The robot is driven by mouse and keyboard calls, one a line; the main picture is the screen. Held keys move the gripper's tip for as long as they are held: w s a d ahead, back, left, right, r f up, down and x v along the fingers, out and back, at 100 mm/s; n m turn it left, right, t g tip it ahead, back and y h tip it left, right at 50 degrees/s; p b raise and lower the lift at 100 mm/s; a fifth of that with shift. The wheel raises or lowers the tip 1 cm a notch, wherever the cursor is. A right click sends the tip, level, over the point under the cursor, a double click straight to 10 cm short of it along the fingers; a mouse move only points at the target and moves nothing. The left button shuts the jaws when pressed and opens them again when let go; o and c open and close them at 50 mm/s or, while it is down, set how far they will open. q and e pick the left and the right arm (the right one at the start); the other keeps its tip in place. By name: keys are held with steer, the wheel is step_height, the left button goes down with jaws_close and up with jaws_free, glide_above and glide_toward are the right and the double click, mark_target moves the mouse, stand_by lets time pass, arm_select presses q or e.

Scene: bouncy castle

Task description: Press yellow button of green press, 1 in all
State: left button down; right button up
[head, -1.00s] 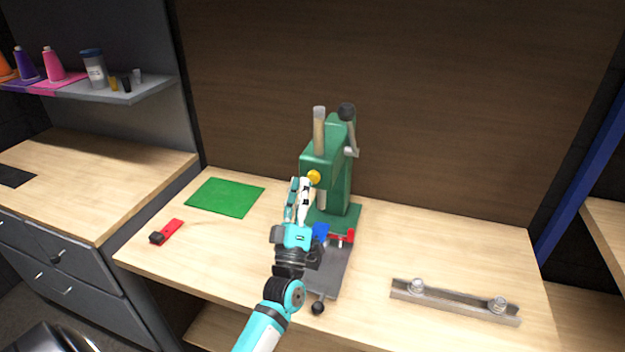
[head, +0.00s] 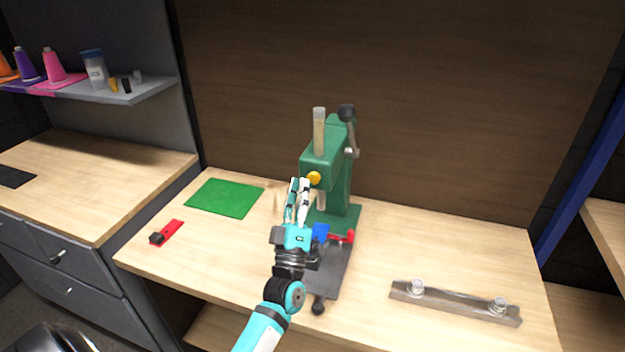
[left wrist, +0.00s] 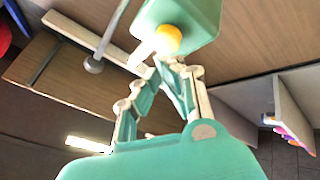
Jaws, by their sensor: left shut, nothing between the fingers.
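The green press (head: 338,168) stands upright on the wooden workbench, with a lever and black knob at its upper right. Its round yellow button (head: 314,178) is on the front face of the press head. The button also shows in the left wrist view (left wrist: 168,39), just beyond my fingertips. My left gripper (head: 299,182) is shut and empty, its tips just below and left of the button. In the left wrist view the gripper (left wrist: 160,62) points at the button's lower edge; I cannot tell whether they touch. My right gripper is not in view.
A green mat (head: 225,198) and a red tool (head: 167,232) lie left of the press. A metal rail with two knobs (head: 455,300) lies at the right. Blue and red parts (head: 340,236) sit on the press base. A shelf with thread cones (head: 100,92) is at upper left.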

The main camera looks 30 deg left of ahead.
arm_select(q)
steer(key=shift+w, duration=0.15)
steer(key=shift+w+a, duration=0.1)
steer(key=shift+w, duration=0.2)
stand_by(0.4)
steer(key=shift+w+a+b, duration=0.15)
steer(key=shift+w+b, duration=0.25)
steer(key=shift+w, duration=0.15)
stand_by(0.4)
steer(key=shift+s, duration=0.1)
steer(key=shift+s+d+p, duration=0.3)
steer(key=shift+s+p, duration=0.1)
steer(key=shift+s, duration=0.5)
steer(key=shift+s, duration=0.1)
